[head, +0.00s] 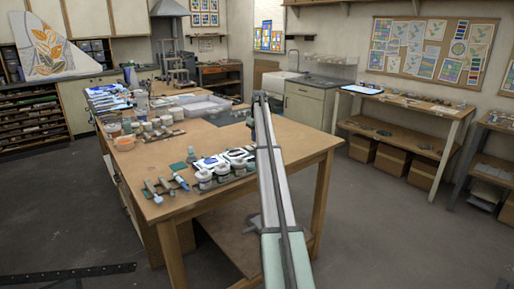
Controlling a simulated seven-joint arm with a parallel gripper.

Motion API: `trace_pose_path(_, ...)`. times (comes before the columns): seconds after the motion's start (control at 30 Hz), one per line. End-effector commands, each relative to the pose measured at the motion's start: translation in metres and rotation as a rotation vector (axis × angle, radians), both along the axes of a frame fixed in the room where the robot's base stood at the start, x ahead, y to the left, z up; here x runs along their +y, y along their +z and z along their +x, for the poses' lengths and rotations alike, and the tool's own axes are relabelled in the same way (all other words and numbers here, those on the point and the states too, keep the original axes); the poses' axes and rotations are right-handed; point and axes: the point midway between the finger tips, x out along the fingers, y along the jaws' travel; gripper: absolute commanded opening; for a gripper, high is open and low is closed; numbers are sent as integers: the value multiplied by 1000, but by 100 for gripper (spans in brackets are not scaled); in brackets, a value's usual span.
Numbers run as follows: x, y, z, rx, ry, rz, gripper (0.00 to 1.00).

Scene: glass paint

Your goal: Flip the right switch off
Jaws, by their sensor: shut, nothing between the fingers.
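My arm reaches from the bottom edge up over the right part of the wooden table. My gripper (260,97), small and dark at the arm's far end, is shut with nothing in it. Its fingers are too small to make out singly. I cannot pick out the right switch or its setting in this view.
The wooden table (282,143) holds several small jars, brushes and a clear tray (207,107). Its right part is mostly bare. A sink (283,80) and counter stand behind. A workbench (400,102) stands at the right below a pinboard (432,48). Open floor lies between.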

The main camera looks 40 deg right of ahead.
Motion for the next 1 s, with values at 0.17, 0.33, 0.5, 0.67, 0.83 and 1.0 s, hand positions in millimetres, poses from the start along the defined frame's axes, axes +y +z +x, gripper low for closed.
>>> trace_pose_path(0.17,0,12,0,0,0,0,0)
trace_pose_path(0.33,0,23,1,-1,0,0,0)
trace_pose_path(0.5,0,34,0,-1,0,0,0)
trace_pose_path(0.67,0,44,0,0,0,0,0)
trace_pose_path(0.83,0,49,0,0,0,0,0)
trace_pose_path(1.0,0,49,0,0,0,0,0)
